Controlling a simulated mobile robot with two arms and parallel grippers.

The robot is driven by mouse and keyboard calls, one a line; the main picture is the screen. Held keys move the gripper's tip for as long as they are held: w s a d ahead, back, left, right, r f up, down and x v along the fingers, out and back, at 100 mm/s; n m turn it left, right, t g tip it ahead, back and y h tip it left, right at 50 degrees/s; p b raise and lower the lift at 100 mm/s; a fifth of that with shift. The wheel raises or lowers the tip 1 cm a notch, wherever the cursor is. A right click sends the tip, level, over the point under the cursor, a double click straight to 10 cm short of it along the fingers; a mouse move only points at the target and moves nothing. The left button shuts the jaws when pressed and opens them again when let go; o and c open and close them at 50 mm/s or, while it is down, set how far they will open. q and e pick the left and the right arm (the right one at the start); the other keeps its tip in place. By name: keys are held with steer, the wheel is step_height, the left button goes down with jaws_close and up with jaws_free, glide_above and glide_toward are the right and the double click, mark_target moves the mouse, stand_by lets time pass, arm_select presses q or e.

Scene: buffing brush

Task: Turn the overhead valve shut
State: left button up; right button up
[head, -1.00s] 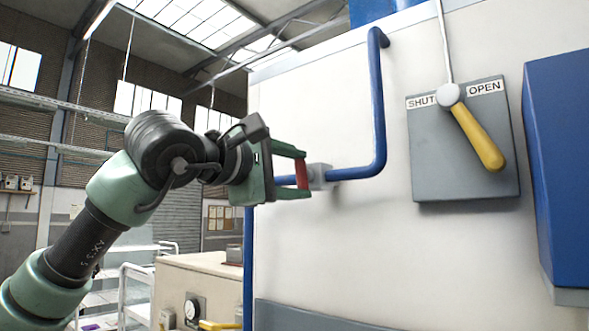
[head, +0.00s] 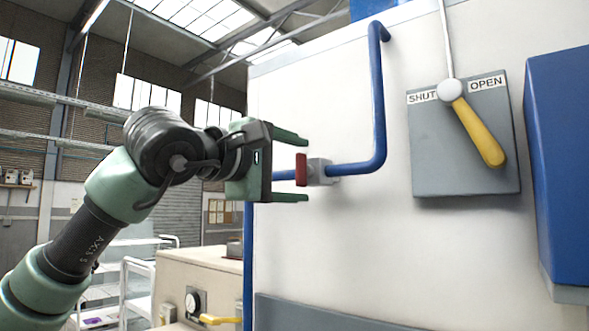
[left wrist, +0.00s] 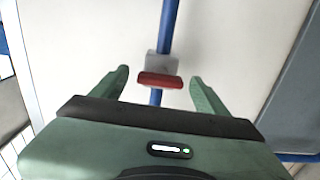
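A small valve with a red handle (head: 301,170) and a grey body (head: 320,171) sits on the blue pipe (head: 378,110) on the white wall. The handle stands crosswise to the pipe. My left gripper (head: 307,170) is open, one finger above and one below the handle, with gaps to both. In the left wrist view the red handle (left wrist: 160,80) lies between the spread fingers. A yellow lever (head: 480,133) hangs from a round hub on a grey plate (head: 440,165) marked SHUT and OPEN, pointing down to the right. My right gripper is not in view.
A blue box (head: 558,170) juts from the wall at the far right. A beige cabinet (head: 195,275) with a gauge and another yellow handle (head: 220,320) stands lower left.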

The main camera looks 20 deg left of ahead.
arm_select(q)
steer(key=b+v, duration=0.3)
steer(key=v, duration=0.4)
steer(key=shift+s+a, duration=0.15)
steer(key=shift+s, duration=0.15)
stand_by(0.5)
